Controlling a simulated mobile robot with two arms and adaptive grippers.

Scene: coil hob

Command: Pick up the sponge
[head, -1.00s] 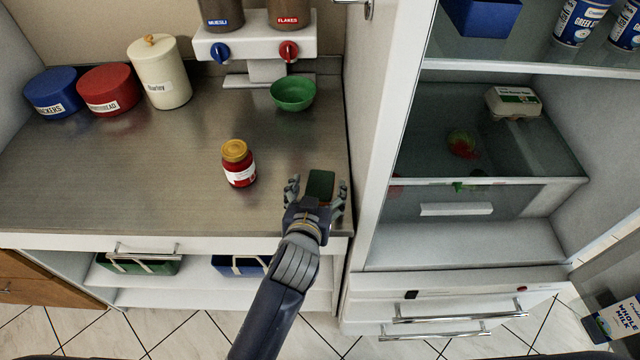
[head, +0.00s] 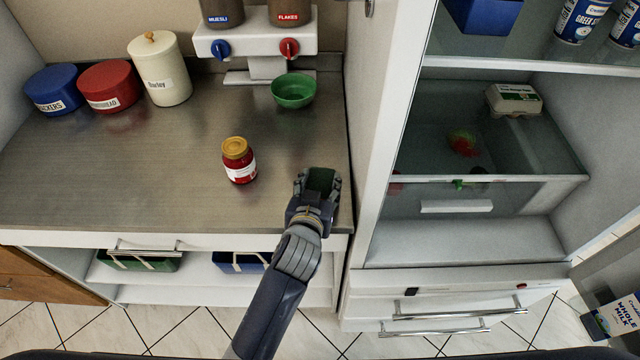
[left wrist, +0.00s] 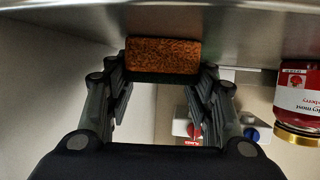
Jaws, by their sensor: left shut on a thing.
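The sponge (head: 321,179) shows its dark green side in the head view, near the right front of the steel counter. In the left wrist view its orange-brown side (left wrist: 163,55) faces the camera. My left gripper (head: 318,180) is shut on the sponge, with a finger on each side of it; its fingers also show in the left wrist view (left wrist: 160,80). I cannot tell whether the sponge still touches the counter. My right gripper is in neither view.
A red jar with a yellow lid (head: 239,161) stands left of the gripper. A green bowl (head: 293,91) sits behind, near the cereal dispenser (head: 255,47). Canisters (head: 110,90) stand at the back left. The open fridge (head: 372,130) rises to the right.

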